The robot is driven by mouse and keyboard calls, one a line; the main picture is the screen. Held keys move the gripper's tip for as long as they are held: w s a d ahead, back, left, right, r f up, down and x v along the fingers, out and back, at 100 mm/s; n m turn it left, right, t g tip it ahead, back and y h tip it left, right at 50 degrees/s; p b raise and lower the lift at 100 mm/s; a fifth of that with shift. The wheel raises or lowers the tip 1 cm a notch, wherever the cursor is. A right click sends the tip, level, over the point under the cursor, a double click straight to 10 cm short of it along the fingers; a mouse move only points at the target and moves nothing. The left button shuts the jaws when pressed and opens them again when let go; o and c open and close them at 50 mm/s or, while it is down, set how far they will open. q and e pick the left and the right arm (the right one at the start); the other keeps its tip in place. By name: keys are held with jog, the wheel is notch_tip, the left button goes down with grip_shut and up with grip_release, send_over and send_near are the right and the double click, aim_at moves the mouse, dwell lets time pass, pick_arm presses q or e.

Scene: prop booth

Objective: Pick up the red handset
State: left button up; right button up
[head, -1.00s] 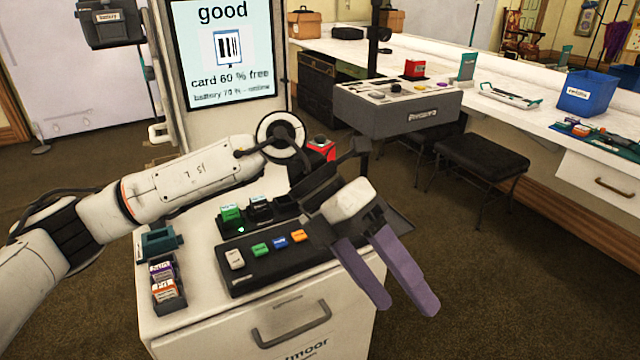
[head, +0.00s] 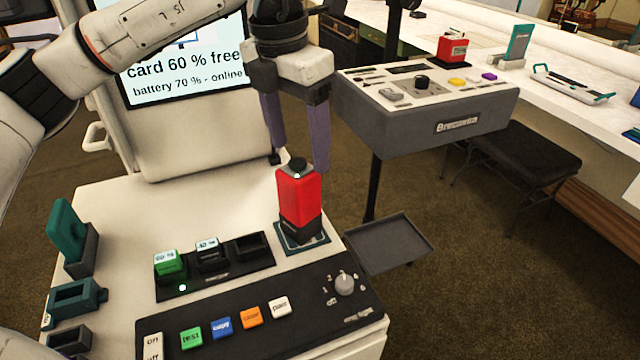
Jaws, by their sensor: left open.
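The red handset (head: 299,196) stands upright on a dark square base at the back right of the white cabinet top. It has a black lower part and a small dark knob on top. My left gripper (head: 299,160) points down just above and behind it in the picture, with its two purple fingers apart and nothing between them. The fingertips are near the level of the handset's top; I cannot tell whether they are around it. My right gripper is not in view.
A dark charging rack (head: 215,265) holds green and black blocks beside the handset. A button panel (head: 270,325) lies in front. A grey console (head: 430,112) stands at the right, above a small dark tray (head: 390,243). A screen (head: 185,70) rises behind. Teal holders (head: 75,298) line the left edge.

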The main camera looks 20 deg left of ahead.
aim_at(300, 163)
pick_arm(q)
jog(key=shift+w+f, duration=0.25)
jog(key=shift+f, duration=0.05)
notch_tip(300, 163, down, 4)
jog(key=shift+s+r, duration=0.1)
jog(key=shift+s, duration=0.05)
jog(key=f, duration=0.4)
jog(key=shift+w+a+f+b, duration=0.2)
jog(key=shift+w+a+b, duration=0.05)
jog(key=shift+b, duration=0.05)
jog(key=shift+w+f, duration=0.15)
jog(key=shift+f, duration=0.4)
jog(key=c, duration=1.6)
grip_shut()
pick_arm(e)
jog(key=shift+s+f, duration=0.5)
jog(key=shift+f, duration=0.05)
pick_arm(q)
jog(key=shift+r, duration=0.1)
